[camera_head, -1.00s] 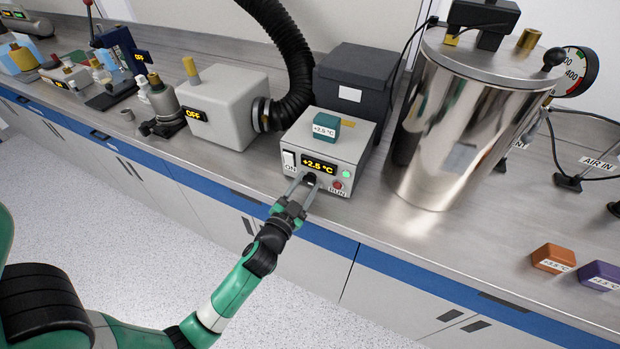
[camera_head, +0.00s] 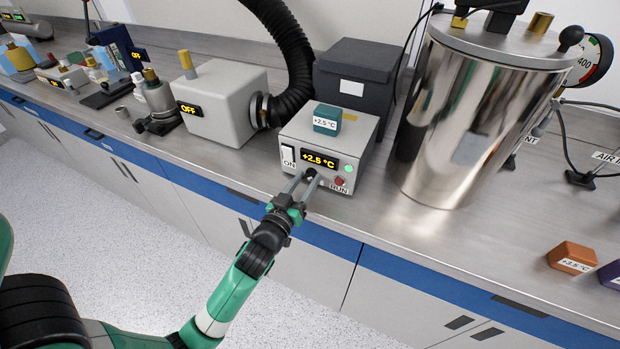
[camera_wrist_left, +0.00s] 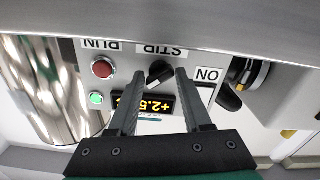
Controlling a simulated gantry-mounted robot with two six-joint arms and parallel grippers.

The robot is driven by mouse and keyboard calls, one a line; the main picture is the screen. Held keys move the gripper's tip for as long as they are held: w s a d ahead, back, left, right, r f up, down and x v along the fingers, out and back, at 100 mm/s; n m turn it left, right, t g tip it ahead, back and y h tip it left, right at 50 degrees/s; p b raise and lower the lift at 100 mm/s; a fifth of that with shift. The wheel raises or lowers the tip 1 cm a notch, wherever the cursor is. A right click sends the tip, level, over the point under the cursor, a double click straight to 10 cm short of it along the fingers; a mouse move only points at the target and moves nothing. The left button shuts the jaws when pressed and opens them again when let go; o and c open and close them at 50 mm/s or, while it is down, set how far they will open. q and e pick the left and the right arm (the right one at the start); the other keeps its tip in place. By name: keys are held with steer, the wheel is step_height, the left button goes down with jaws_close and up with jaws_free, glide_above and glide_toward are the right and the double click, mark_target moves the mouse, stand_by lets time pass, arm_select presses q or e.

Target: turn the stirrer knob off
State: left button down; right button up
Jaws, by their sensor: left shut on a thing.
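The stirrer knob (camera_wrist_left: 159,74) is a small black knob under the "STIR" label, upside down in the left wrist view. In the head view the knob (camera_head: 311,174) shows as a dark spot on the front of a grey control box (camera_head: 303,138). The box display reads +2.5 °C. My left gripper (camera_head: 307,176) reaches up to the panel with one finger on each side of the knob, shut on it. The same gripper (camera_wrist_left: 160,73) shows its two fingers flanking the knob in the wrist view. My right gripper is not in view.
Beside the knob are a red RUN button (camera_head: 339,181), a lit green light (camera_head: 348,169) and a white ON switch (camera_head: 288,156). A teal block (camera_head: 327,119) sits on the box. A shiny metal vessel (camera_head: 470,120) stands to the right, and a grey OFF box (camera_head: 225,105) to the left.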

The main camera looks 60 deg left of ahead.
arm_select(q)
steer(key=shift+f+n+b, duration=0.2)
steer(key=shift+n+b, duration=1.25)
steer(key=shift+n, duration=0.35)
steer(key=n+b, duration=0.1)
steer(key=n, duration=0.1)
steer(key=shift+n, duration=0.3)
steer(key=shift+r+n+b, duration=0.1)
steer(key=shift+n+b, duration=0.25)
steer(key=shift+n, duration=0.25)
steer(key=shift+r+n, duration=0.1)
steer(key=shift+n, duration=0.2)
